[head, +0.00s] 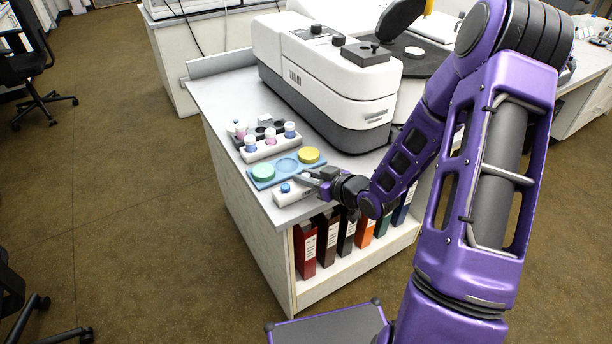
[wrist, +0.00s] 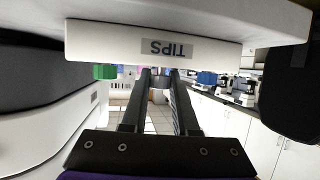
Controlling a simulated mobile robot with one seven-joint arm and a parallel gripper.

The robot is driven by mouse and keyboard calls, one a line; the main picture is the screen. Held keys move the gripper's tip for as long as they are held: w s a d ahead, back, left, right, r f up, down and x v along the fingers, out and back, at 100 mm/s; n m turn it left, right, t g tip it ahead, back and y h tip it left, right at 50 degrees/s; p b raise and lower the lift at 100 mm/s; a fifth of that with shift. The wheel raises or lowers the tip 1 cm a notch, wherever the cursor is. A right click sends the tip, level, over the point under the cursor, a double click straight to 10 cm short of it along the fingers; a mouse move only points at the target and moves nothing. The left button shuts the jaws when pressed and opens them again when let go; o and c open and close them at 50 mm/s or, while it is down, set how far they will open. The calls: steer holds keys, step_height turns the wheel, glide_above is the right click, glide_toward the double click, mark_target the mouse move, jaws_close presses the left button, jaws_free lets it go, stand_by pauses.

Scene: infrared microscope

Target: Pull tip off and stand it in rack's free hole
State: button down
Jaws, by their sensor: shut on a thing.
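The white tip rack (head: 291,193) stands near the front edge of the bench. Its face, labelled TIPS, shows upside down in the wrist view (wrist: 110,43). A blue-topped piece (head: 285,187) stands at the rack's left part; a blue piece also shows in the wrist view (wrist: 207,77). My gripper (head: 315,181) is at the right end of the rack. In the wrist view my gripper (wrist: 161,74) is shut on a small grey tip (wrist: 160,82) right at the rack's top edge. I cannot tell whether the tip is in a hole. The free hole is hidden.
A white holder (head: 270,146) with capped vials is behind that. The white microscope (head: 325,85) fills the back. Binders (head: 305,248) stand on the shelf below.

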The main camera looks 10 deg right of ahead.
steer(key=shift+r+p, duration=0.6)
steer(key=shift+r, duration=0.1)
stand_by(0.7)
steer(key=shift+f+b, duration=0.65)
steer(key=shift+f, duration=0.15)
stand_by(2.0)
steer(key=shift+c, duration=1.2)
jaws_free()
steer(key=shift+r+p, duration=2.8)
steer(key=shift+r, duration=0.75)
steer(key=shift+w, duration=0.1)
